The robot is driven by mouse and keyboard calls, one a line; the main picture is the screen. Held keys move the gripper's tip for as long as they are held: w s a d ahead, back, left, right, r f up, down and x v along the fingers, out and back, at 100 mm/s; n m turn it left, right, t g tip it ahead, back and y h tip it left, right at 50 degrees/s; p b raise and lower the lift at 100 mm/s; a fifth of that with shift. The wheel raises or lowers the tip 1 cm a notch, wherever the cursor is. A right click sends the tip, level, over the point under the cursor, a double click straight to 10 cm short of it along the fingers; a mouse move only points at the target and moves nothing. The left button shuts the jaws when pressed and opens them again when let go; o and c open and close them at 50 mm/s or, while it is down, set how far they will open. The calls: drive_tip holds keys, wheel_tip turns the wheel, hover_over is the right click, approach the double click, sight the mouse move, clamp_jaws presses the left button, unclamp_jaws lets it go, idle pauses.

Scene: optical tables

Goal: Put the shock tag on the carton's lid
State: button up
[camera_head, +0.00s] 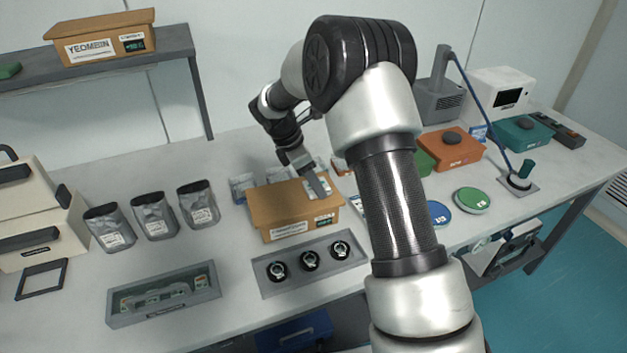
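The brown carton (271,213) stands closed near the middle of the bench, with a printed label on its front. My gripper (318,190) points down at the right part of the carton's lid, with its fingertips at or just above the surface. A small pale piece (311,189), possibly the shock tag, shows beside the fingers at the lid. I cannot tell whether it lies on the lid or is held. The gap between the fingers is too small to make out.
Silver pouches (153,215) stand to the left. A grey tray (310,263) with three round parts lies in front of the carton. Another carton (100,40) sits on the rear shelf. Orange (450,149) and teal boxes and round tins are at right. My arm hides part of the bench.

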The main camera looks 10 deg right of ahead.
drive_tip(key=shift+r, duration=0.1)
drive_tip(key=o, duration=1.1)
drive_tip(key=shift+c, duration=0.2)
